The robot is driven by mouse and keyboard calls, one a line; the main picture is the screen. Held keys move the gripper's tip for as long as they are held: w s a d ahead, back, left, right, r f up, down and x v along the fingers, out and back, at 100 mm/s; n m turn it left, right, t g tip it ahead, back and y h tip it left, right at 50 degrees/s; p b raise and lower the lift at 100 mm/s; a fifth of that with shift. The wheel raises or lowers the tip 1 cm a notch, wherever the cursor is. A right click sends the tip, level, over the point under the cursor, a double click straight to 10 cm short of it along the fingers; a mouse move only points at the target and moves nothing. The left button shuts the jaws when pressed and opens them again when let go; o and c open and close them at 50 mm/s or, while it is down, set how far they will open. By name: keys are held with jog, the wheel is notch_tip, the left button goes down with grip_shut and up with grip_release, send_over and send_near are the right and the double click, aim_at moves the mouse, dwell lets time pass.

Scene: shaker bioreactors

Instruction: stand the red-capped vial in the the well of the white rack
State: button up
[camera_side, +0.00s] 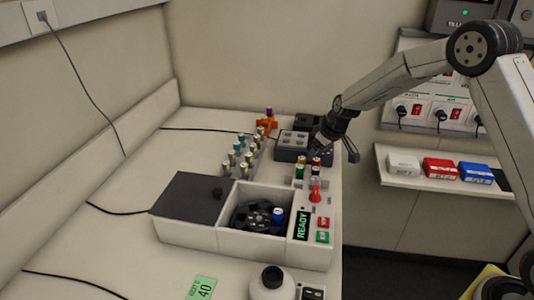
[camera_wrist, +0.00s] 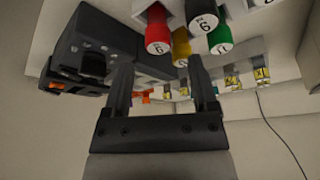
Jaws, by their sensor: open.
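In the side view, my gripper (camera_side: 337,152) is above the right edge of the bench, close to a small cluster of coloured-cap vials. It is open, and the wrist view shows nothing between its fingers (camera_wrist: 165,72). A red-capped vial (camera_wrist: 158,38) shows in the wrist view beyond the fingertips, beside yellow, black and green caps. In the side view a red item (camera_side: 315,190) stands at the cluster's front; I cannot tell if it is the same vial. A pale rack (camera_side: 233,172) holds several vials on the bench. Its wells are too small to make out.
A white machine (camera_side: 188,237) with a dark lid and a rotor (camera_side: 255,217) is in front of the cluster. A dark block (camera_side: 291,147) and an orange holder (camera_side: 266,128) are behind. A white bottle (camera_side: 271,285) stands at the front. The left bench is mostly clear.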

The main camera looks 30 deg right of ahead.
aim_at(318, 161)
jog(key=shift+r, duration=1.75)
jog(key=shift+s, duration=0.15)
jog(key=shift+s+a, duration=0.15)
jog(key=shift+s, duration=0.1)
jog(key=s+a+m+g, duration=0.1)
jog(key=s+a, duration=0.2)
jog(key=s, duration=1)
jog(key=s+a+f+m+g, duration=0.1)
jog(key=s+a, duration=0.2)
jog(key=s, duration=1.1)
jog(key=shift+h, duration=0.4)
